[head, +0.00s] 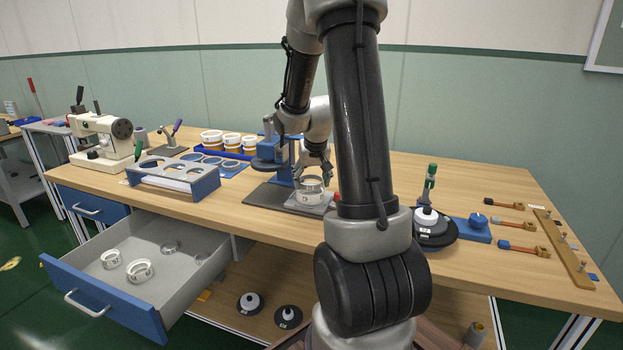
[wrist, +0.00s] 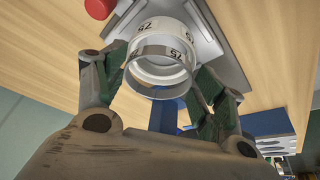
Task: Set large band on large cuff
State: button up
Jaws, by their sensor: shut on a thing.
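My gripper (head: 316,170) is shut on a thin grey band, the large band (wrist: 136,57), marked 75. The wrist view shows its two green-padded fingers (wrist: 162,78) on opposite sides of the band. A white ring-shaped cuff (wrist: 160,28), also marked 75, stands directly beyond the band on a grey fixture plate. The cuff (head: 309,196) also shows in the head view, below my gripper. The band lies across the cuff's near end and looks slightly tilted to it. I cannot tell whether it touches or surrounds the cuff.
A blue press (head: 270,160) stands just behind the fixture. A red knob (wrist: 99,8) is beside the plate. The open drawer (head: 100,300) holds white and grey rings. A blue holed rack (head: 175,178) is left; a black round base (head: 435,230) is right.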

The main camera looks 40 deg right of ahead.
jog(key=shift+f, duration=0.15)
jog(key=shift+f, duration=0.45)
dwell(0.3)
jog(key=o, duration=1.1)
jog(key=shift+o, duration=0.5)
notch_tip(320, 180, up, 8)
dwell(0.5)
dwell(0.4)
